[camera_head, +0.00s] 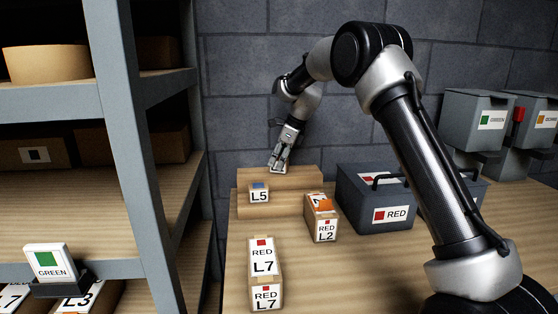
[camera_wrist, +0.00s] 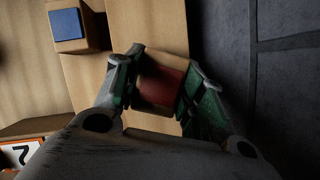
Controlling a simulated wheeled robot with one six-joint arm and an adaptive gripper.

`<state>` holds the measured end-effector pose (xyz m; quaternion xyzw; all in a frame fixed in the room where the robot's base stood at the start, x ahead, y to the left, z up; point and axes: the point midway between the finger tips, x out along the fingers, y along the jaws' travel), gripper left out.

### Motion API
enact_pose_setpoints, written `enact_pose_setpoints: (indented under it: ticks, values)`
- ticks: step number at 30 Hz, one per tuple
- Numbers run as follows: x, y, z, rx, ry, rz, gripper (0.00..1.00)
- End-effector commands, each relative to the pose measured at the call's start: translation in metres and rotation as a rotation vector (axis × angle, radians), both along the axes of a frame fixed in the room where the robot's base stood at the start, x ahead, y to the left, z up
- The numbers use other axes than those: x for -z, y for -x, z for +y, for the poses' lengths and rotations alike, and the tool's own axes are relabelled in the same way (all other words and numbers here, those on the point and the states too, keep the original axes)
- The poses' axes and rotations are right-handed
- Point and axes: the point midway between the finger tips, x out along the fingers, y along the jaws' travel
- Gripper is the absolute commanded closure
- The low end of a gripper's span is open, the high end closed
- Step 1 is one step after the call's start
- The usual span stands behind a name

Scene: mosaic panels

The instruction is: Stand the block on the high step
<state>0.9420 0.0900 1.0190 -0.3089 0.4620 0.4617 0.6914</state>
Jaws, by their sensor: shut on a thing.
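The wooden two-level step stands against the back wall; its high step (camera_head: 305,176) is the rear level, and it also shows in the wrist view (camera_wrist: 155,22). My gripper (camera_head: 277,168) points down at the high step. In the wrist view my gripper (camera_wrist: 161,80) is shut on a wooden block with a red patch (camera_wrist: 162,80), its fingers on either side. The block is over or on the high step; I cannot tell whether it touches. In the head view the block is mostly hidden by my gripper.
A blue-patched L5 block (camera_head: 259,193) stands on the lower step, left of my gripper. On the table are the RED L2 block (camera_head: 325,227), RED L7 block (camera_head: 265,262) and grey RED bin (camera_head: 360,207). A grey shelf (camera_head: 115,120) stands left.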

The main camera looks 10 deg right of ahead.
Motion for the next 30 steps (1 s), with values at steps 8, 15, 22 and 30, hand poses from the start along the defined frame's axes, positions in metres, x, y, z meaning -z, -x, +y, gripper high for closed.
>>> enact_pose_setpoints:
  ticks: [8, 15, 22, 30]
  values:
    - [0.002, 0.000, 0.000, 0.000, 0.000, 0.001, 0.57]
    - [0.002, 0.000, 0.000, 0.000, 0.000, 0.001, 0.39]
    - [-0.001, 0.000, 0.000, -0.001, -0.001, -0.001, 0.39]
    - [-0.047, 0.006, -0.017, 0.001, -0.002, -0.004, 0.39]
